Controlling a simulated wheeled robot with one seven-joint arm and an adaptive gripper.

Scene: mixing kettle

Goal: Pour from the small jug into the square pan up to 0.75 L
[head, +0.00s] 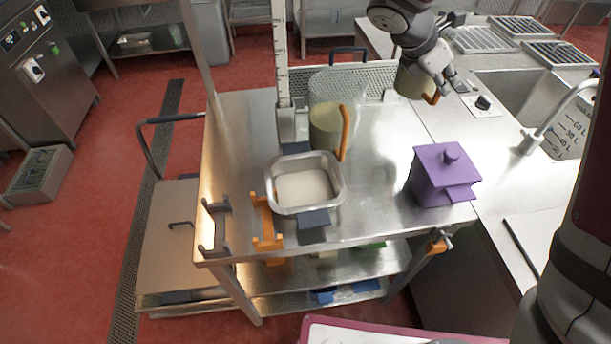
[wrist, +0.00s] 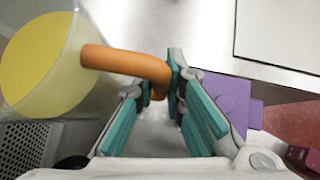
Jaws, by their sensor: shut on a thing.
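My gripper (head: 441,82) is shut on the orange handle of the small jug (head: 412,82), at the back right of the steel table. In the wrist view the handle sits between the teal finger pads (wrist: 158,92), and the clear small jug (wrist: 45,62) holds yellow liquid. Its exact tilt and height are hard to tell. The square pan (head: 336,186) stands apart at the front middle of the table, with a pale content or bottom showing inside.
A larger clear jug (head: 325,127) with an orange handle stands behind the pan, next to a tall graduated post (head: 281,60). A purple lidded box (head: 444,177) stands right of the pan. Orange (head: 265,222) and grey brackets (head: 215,228) are at the front left. A sink and tap (head: 540,135) are right.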

